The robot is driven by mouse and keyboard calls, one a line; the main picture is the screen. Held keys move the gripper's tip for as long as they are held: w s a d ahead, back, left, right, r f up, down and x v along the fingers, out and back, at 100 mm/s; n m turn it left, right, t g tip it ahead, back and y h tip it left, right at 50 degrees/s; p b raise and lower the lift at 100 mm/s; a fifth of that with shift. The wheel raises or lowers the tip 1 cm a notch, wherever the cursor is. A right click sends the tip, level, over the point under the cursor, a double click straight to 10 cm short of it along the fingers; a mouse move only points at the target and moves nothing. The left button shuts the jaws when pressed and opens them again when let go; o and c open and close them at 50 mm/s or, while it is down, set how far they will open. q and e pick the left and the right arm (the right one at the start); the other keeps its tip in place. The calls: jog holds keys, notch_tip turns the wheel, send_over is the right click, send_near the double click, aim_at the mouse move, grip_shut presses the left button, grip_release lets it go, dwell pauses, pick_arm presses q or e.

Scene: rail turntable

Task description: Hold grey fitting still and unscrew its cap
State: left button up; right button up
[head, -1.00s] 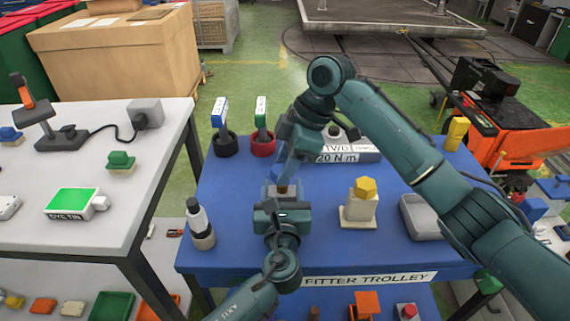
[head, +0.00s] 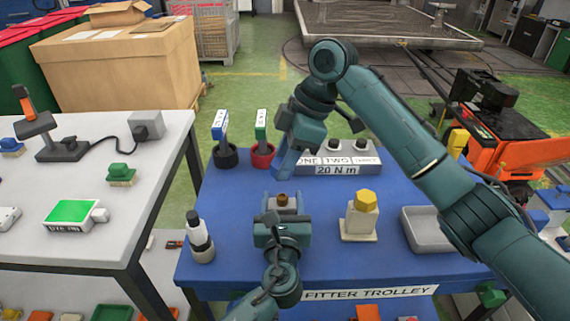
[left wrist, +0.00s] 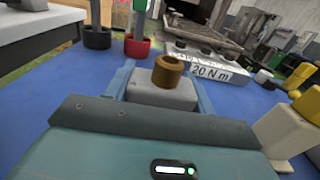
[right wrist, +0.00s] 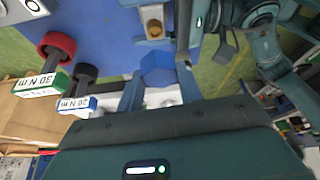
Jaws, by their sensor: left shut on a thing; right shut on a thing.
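The grey fitting (head: 290,206) stands on the blue trolley top, with a bare brown threaded stub (head: 283,197) on it; both show in the left wrist view, the fitting (left wrist: 160,96) below the stub (left wrist: 168,68). My left gripper (head: 283,212) is shut on the fitting's body from the near side. My right gripper (head: 281,172) is raised behind and above the fitting, apart from it. It is shut on the blue hexagonal cap (right wrist: 157,69), seen between its fingers in the right wrist view. The cap is off the stub.
A cream fitting with a yellow cap (head: 364,201) stands to the right, with a grey tray (head: 428,230) beyond it. A labelled "20 N m" block (head: 338,169) is behind. Red (head: 262,155) and black (head: 225,156) holders stand back left; a black-and-white bottle (head: 200,240) stands front left.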

pick_arm(q)
jog(key=o, duration=1.5)
